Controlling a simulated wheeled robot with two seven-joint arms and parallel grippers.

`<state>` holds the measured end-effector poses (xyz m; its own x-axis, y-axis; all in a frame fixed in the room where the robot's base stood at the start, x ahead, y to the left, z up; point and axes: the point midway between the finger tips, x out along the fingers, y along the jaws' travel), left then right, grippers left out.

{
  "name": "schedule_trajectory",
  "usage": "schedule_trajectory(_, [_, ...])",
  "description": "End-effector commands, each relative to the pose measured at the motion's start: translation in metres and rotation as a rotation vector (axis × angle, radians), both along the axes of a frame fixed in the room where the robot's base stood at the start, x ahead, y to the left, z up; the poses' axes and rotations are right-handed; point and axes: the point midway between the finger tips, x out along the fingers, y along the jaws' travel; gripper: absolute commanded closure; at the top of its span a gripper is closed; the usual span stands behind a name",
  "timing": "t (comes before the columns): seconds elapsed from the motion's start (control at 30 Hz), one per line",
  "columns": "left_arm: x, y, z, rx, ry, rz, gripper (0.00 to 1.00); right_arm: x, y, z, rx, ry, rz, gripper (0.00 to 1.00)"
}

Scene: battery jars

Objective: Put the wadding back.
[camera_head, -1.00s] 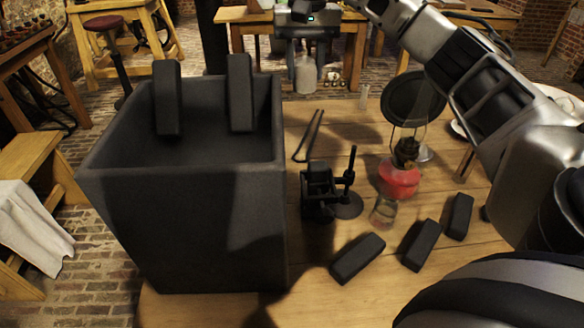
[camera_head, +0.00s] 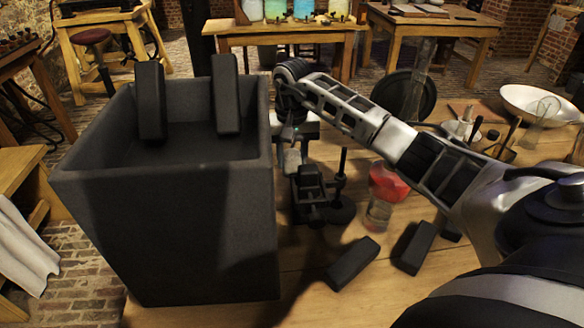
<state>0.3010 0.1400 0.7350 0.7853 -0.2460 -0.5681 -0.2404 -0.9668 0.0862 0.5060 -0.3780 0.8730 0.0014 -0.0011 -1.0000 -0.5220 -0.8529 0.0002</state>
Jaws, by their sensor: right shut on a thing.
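My right gripper (camera_head: 296,140) hangs pointing down at the end of my right arm, just right of the large dark jar. It is shut on a small pale grey piece (camera_head: 292,160), which seems to be the wadding; its outline is blurred and partly covered by the fingers. The piece is above the small black clamp-like device (camera_head: 310,190) on the table, and I cannot tell if they touch. The large dark open-topped jar (camera_head: 170,230) stands at left, with two dark blocks (camera_head: 151,100) (camera_head: 226,95) upright at its back rim. My left gripper is out of view.
Dark blocks (camera_head: 352,262) (camera_head: 414,247) lie in front. A white bowl (camera_head: 535,100) and tools are at right. Bare wood shows at the front.

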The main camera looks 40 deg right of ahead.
Motion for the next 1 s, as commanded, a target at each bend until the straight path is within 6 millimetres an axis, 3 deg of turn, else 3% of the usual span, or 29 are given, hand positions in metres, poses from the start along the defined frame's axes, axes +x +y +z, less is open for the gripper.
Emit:
schedule_trajectory(0.23, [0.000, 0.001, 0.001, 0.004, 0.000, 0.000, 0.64, -0.001, 0.001, -0.035, 0.002, 0.003, 0.000, 0.81])
schedule_trajectory(0.6, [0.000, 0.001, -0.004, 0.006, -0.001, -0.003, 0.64, 0.000, 0.000, -0.041, -0.001, 0.001, 0.000, 0.81])
schedule_trajectory(0.63, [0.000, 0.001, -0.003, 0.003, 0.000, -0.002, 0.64, 0.000, 0.000, -0.041, 0.000, 0.000, 0.000, 0.60])
schedule_trajectory(0.7, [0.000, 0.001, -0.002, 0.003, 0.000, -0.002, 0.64, 0.000, 0.000, -0.040, 0.000, 0.000, 0.000, 0.41])
schedule_trajectory(1.0, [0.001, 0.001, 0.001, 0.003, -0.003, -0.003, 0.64, 0.000, 0.000, -0.038, 0.001, 0.001, 0.000, 0.41])
